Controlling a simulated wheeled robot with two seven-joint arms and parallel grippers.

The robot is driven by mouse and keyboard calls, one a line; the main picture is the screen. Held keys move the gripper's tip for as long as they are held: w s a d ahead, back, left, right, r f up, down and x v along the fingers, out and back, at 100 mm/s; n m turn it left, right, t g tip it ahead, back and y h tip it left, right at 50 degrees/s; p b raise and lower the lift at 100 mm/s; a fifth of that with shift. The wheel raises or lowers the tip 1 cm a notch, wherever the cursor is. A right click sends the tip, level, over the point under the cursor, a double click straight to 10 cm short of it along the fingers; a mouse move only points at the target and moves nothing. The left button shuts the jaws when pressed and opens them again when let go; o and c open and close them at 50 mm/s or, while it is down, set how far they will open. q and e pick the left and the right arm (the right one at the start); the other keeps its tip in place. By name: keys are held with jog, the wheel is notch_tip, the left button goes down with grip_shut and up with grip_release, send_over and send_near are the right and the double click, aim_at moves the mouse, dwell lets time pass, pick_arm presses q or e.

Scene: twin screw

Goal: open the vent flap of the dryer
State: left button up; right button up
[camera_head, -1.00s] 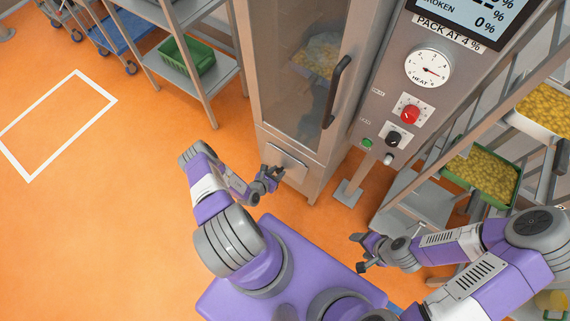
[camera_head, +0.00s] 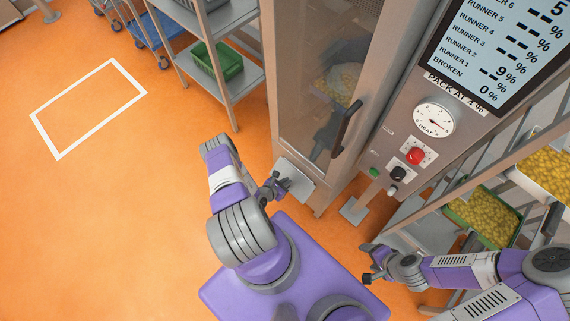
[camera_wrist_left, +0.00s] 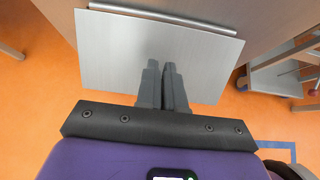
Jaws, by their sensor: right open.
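The dryer (camera_head: 330,60) is a tall metal cabinet with a glass door. Its vent flap (camera_head: 303,186), a plain grey metal plate low on the front, stands tilted out from the cabinet. In the left wrist view the flap (camera_wrist_left: 110,55) fills the upper middle, with a rod-like edge along its far side. My left gripper (camera_head: 284,184) is at the flap; its fingers (camera_wrist_left: 164,82) look closed together and overlap the plate. I cannot tell if they touch it. My right gripper (camera_head: 369,262) is open and empty, well apart from the dryer, at the lower right.
The dryer's door handle (camera_head: 346,128) is above the flap. A control panel with a red knob (camera_head: 415,156) is to its right. A rack with yellow-filled trays (camera_head: 487,215) stands at the right, shelves with a green crate (camera_head: 217,63) at the left. The orange floor is clear at left.

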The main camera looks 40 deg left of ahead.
pick_arm(q)
jog(key=o, duration=0.9)
jog(key=shift+s+f, duration=0.15)
jog(key=shift+s, duration=0.05)
jog(key=p+v, duration=0.1)
jog(key=v, duration=0.6)
jog(key=shift+s+p, duration=0.2)
jog(key=shift+p, duration=0.2)
